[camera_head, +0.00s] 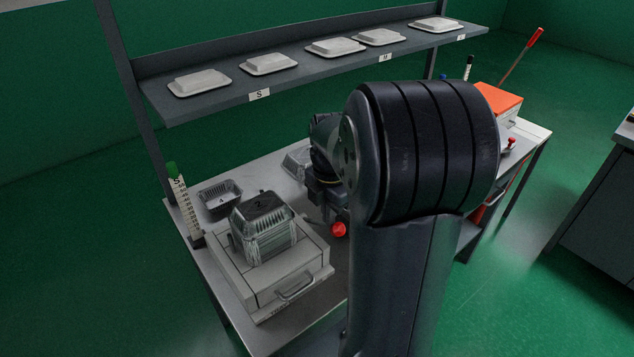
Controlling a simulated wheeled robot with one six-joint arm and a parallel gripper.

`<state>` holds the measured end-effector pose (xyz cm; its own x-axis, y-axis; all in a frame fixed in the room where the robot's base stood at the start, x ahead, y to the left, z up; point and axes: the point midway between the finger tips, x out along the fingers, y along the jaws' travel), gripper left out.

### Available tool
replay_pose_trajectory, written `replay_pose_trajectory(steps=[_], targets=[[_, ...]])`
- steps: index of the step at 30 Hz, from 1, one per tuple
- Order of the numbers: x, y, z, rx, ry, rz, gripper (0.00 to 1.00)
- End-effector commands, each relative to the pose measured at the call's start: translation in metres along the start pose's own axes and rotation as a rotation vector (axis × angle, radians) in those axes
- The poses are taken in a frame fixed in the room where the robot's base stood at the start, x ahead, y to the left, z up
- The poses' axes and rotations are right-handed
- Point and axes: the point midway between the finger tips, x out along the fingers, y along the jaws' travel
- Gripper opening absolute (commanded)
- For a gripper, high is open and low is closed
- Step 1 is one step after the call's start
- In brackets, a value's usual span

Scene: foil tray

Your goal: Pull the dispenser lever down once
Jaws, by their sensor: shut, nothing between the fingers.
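The dispenser is a pale grey box (250,279) with a front handle (295,284), at the lower left of the table. An upside-down stack of foil trays (262,230) stands on top of it. A red ball knob (339,229), apparently the end of the dispenser lever, shows at the box's right side; the lever's arm is mostly hidden. My gripper (325,204) is shut and empty, just above and left of the knob. I cannot tell whether it touches the lever. My arm hides much of the area to the right.
A shelf (210,106) with several white lidded containers runs along the back. A dark tray (220,197) and a marked post with a green top (178,192) stand at the left. An orange-topped machine (500,101) with a long red-gripped lever (522,55) stands at the right.

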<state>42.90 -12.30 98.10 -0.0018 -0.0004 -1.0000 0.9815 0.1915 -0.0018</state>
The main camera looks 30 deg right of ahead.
Motion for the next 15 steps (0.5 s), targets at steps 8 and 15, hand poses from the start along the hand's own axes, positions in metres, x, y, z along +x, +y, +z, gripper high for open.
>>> replay_pose_trajectory(steps=[8, 15], targets=[[-0.019, 0.025, 0.0, -0.002, 0.001, 0.0, 0.0], [-0.032, 0.046, -0.001, -0.001, 0.001, 0.0, 0.0]])
